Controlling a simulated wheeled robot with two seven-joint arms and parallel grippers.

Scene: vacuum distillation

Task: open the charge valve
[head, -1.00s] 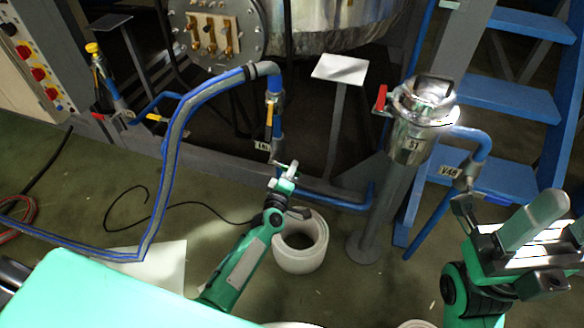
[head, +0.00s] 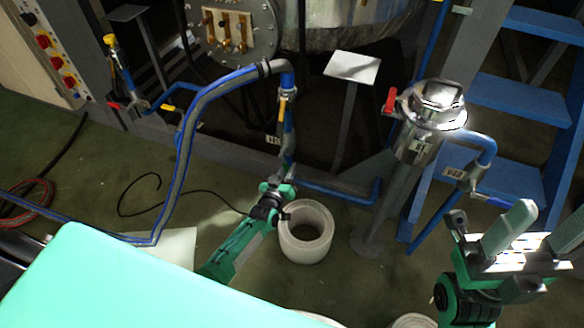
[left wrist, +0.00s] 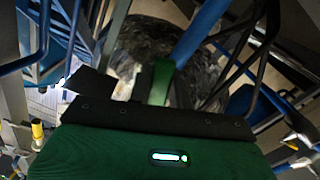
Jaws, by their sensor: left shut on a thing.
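A vertical blue pipe with a yellow-handled valve (head: 283,106) hangs at the end of a blue hose in the head view. A small tag (head: 272,140) hangs below the handle, too blurred to read. My left gripper (head: 279,184) is at this pipe's lower end, shut on what looks like the valve handle there; the jaws hide most of it. In the left wrist view the green finger (left wrist: 161,82) stands before a blue pipe (left wrist: 200,32). My right gripper (head: 487,230) is at the right, fingers apart and empty, below another tagged valve (head: 455,173).
A steel pot (head: 422,135) with a red handle stands on a post at right. Blue stairs (head: 515,105) rise behind it. The blue hose (head: 185,150) loops across the left.

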